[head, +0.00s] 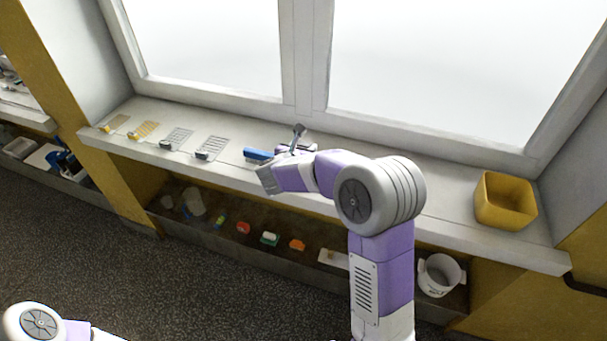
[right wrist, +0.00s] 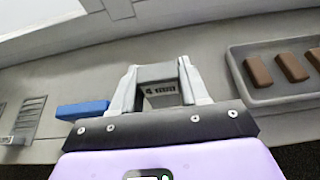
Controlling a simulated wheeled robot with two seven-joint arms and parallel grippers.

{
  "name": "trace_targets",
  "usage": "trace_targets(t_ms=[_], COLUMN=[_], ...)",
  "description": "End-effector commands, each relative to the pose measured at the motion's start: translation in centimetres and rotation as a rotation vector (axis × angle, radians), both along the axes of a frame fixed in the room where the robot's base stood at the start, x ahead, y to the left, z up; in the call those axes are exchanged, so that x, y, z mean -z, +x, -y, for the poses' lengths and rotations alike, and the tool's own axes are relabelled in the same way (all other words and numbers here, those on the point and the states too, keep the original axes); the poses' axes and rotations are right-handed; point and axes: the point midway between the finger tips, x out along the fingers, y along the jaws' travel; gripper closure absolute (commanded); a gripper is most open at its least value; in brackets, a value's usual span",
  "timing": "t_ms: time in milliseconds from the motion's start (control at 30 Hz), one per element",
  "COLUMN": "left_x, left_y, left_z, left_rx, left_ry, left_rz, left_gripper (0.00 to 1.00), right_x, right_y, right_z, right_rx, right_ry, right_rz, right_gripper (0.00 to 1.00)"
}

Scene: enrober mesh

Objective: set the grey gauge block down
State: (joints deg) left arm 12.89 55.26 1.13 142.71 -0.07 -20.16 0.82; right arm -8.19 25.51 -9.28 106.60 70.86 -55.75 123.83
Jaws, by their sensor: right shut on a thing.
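My right gripper (right wrist: 158,88) is shut on the grey gauge block (right wrist: 163,84), which shows dark markings on its face in the right wrist view. In the head view my right gripper (head: 266,180) is over the front part of the window sill (head: 440,205); the block cannot be made out there. I cannot tell whether the block touches the sill. A blue block (right wrist: 82,110) lies on the sill to the left of the gripper, apart from it. Only part of my left arm shows at the lower left of the head view; its gripper is out of view.
A grey tray (right wrist: 236,75) with brown blocks (right wrist: 258,72) is right of the gripper. Mesh racks (head: 212,148) lie along the sill's left. A yellow bin (head: 504,200) stands at the right end. The low shelf holds small items and a white bucket (head: 440,275).

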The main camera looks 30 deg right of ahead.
Motion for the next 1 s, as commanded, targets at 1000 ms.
trace_targets(t_ms=[1000], left_x=[2.6], left_y=[0.0], left_z=[0.0], left_rx=[0.000], left_ry=[0.000], left_rz=[0.000], left_gripper=[0.62], right_x=[7.4], right_y=[0.0], right_z=[0.0], right_rx=[-0.003], right_ry=[0.001], right_rz=[0.001], right_gripper=[0.52])
